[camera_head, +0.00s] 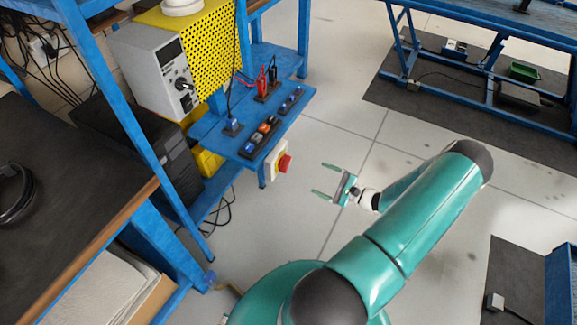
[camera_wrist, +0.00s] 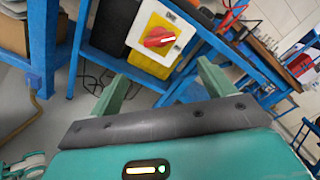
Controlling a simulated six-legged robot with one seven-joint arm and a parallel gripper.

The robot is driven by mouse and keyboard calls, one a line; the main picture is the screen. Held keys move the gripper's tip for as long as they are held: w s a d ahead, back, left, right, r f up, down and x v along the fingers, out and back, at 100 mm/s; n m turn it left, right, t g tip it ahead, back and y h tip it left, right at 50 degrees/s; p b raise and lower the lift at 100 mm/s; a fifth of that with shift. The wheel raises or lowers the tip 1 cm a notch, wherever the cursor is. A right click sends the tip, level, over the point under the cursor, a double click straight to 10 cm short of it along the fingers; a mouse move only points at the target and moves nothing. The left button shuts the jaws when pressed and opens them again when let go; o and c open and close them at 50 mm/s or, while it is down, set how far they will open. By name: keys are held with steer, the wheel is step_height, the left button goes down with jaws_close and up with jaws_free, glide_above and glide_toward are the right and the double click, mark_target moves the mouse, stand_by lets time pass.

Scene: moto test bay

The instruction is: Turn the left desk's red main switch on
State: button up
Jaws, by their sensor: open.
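The red main switch (camera_head: 284,163) is a red rotary knob on a yellow plate in a pale box, fixed at the front end of the blue desk shelf (camera_head: 215,127). In the wrist view the red knob (camera_wrist: 159,37) is seen nearly face on, its bar lying roughly crosswise in that view. My gripper (camera_head: 325,180) is open and empty, to the right of the switch and apart from it, its fingers pointing toward it. In the wrist view the two green fingers (camera_wrist: 160,85) stand below the switch, with a gap between them.
A grey power supply (camera_head: 150,65) stands beside a yellow perforated panel (camera_head: 205,50). A strip of small switches (camera_head: 262,135) and red and black leads lie on the shelf. Blue desk legs are at left.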

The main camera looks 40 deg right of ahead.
mark_target(285, 163)
steer(key=x, duration=1.3)
steer(key=shift+w+f, duration=0.1)
steer(key=shift+w, duration=0.25)
steer(key=c, duration=1)
steer(key=shift+m, duration=0.3)
steer(key=m, duration=0.4)
steer(key=shift+a, duration=0.15)
steer(key=shift+s+a+f+m, duration=0.1)
steer(key=shift+m, duration=2)
steer(key=o, duration=1)
